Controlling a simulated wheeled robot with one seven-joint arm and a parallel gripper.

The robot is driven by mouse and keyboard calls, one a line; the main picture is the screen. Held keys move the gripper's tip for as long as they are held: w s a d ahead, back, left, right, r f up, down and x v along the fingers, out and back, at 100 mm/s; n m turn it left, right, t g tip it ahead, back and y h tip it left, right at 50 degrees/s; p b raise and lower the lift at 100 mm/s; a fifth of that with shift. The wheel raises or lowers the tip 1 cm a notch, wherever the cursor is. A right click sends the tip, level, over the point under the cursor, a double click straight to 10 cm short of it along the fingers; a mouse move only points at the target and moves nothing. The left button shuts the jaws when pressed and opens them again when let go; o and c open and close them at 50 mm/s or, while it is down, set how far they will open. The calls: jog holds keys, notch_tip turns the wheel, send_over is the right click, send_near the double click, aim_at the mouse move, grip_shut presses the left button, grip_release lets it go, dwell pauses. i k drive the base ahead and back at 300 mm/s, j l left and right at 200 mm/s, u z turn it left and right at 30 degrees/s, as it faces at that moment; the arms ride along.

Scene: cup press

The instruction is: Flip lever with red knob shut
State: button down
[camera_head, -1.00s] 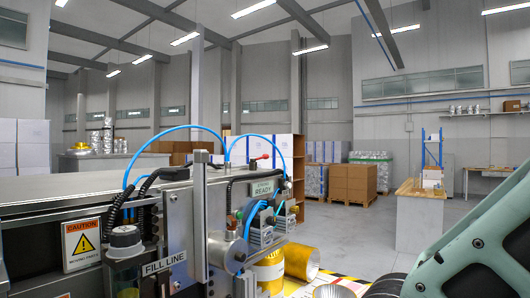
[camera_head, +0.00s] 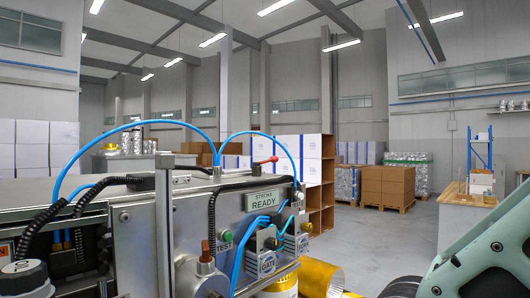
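A small lever with a red knob (camera_head: 267,161) stands on top of the grey press machine (camera_head: 140,235), near the machine's far right end. The lever leans, with its red end toward the upper right; whether it is open or shut cannot be told at this size. A green-grey link of my arm (camera_head: 490,255) fills the lower right corner, well apart from the lever. My gripper itself is not in view.
Blue hoses (camera_head: 140,124) arch around the lever. A yellow cylinder (camera_head: 318,277) lies at the machine's right. Open floor lies beyond.

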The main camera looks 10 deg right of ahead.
aim_at(274, 159)
jog(key=i+l+u, duration=0.1)
jog(key=i, duration=0.35)
jog(key=i+l, duration=0.1)
jog(key=i, duration=0.35)
jog(key=j+u, duration=0.05)
